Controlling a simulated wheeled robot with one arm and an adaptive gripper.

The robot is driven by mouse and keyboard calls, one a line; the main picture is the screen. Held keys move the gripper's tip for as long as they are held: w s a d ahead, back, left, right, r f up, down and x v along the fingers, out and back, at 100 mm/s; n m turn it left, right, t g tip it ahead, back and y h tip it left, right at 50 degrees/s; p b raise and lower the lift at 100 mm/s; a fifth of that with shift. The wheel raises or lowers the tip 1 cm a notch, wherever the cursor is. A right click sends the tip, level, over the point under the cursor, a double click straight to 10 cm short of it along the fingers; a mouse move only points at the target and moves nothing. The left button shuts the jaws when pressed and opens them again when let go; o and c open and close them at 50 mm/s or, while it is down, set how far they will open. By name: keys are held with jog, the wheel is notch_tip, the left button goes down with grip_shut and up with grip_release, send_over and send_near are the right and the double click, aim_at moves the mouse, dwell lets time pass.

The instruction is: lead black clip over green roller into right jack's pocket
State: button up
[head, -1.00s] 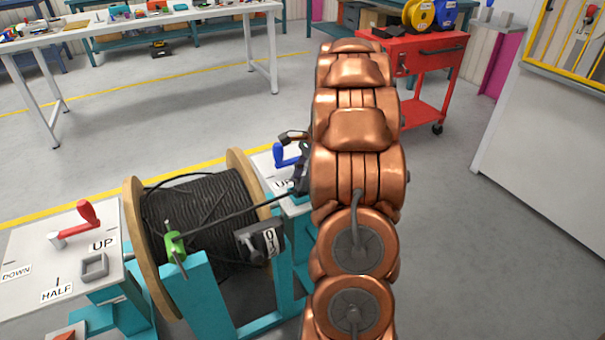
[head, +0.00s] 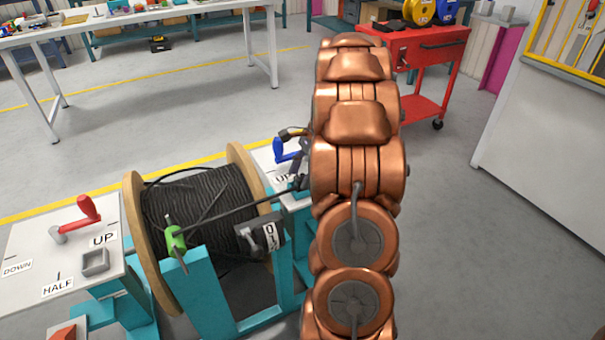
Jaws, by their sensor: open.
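The black cable (head: 240,207) runs from the green roller (head: 175,239) on the teal stand up to the right jack. Its far end, with the dark clip (head: 298,184), is at the right jack's plate (head: 269,164), beside the UP label. My arm covers part of this spot, so I cannot tell whether the clip sits in the pocket. The right jack has a blue handle (head: 286,150). My gripper (head: 304,163) shows only as a dark part at the arm's left edge, open, just above the clip end.
The wooden cable reel (head: 136,228) stands between the two jacks. The left jack's plate (head: 25,234) has a red handle (head: 88,208), a square pocket (head: 95,262) and UP, HALF, DOWN labels. A black counter box (head: 261,236) sits on the stand. A red cart (head: 425,60) stands behind.

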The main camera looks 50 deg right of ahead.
jog(key=shift+r, duration=0.15)
jog(key=v, duration=1.1)
jog(key=shift+d+r, duration=0.2)
jog(key=shift+r, duration=0.15)
jog(key=shift+s, duration=0.1)
